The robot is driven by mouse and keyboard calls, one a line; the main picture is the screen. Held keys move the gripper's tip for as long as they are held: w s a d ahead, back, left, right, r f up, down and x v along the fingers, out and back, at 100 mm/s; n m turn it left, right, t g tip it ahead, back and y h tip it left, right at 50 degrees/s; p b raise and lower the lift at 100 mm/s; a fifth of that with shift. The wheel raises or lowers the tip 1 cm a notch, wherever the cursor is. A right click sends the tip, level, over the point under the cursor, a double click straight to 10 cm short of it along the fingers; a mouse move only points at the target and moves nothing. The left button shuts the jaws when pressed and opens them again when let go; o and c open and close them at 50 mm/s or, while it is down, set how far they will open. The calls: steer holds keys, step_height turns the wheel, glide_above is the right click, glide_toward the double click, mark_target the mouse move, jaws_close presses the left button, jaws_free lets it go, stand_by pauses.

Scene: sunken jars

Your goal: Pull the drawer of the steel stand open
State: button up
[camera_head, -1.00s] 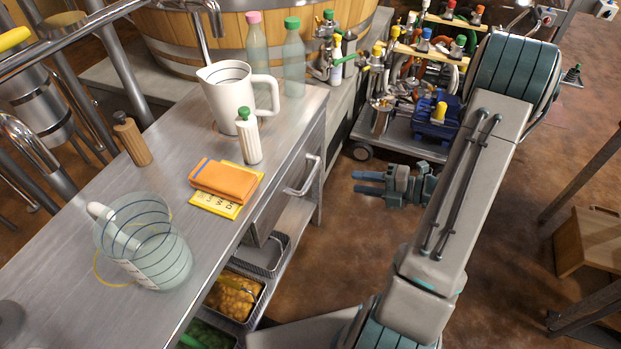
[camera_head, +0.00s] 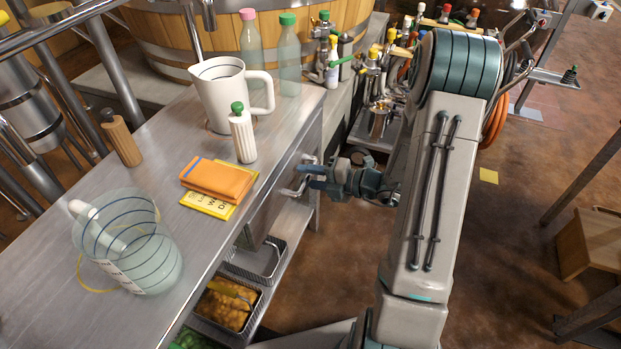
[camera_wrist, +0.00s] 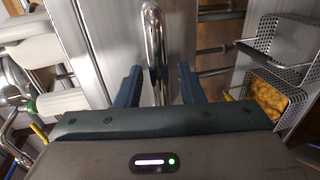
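The steel stand (camera_head: 75,245) fills the left of the head view. Its drawer (camera_head: 262,214) is under the top, on the side facing my arm, and looks shut. The drawer's bar handle (camera_head: 293,187) sticks out from the front. My gripper (camera_head: 314,177) is at the handle. In the wrist view, the shiny handle (camera_wrist: 155,45) lies between my two dark fingers (camera_wrist: 159,88), with a gap on either side. The gripper is open and holds nothing. Part of the drawer front is hidden by my gripper in the head view.
On the stand top are a white pitcher (camera_head: 215,100), a clear jug (camera_head: 130,245), an orange cloth (camera_head: 218,180) and shakers. Mesh baskets (camera_head: 225,305) sit on the shelf below. A trolley (camera_head: 377,125) with valves stands beyond. Floor right of my arm is mostly clear.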

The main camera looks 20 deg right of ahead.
jaws_close()
steer(key=shift+d, duration=0.1)
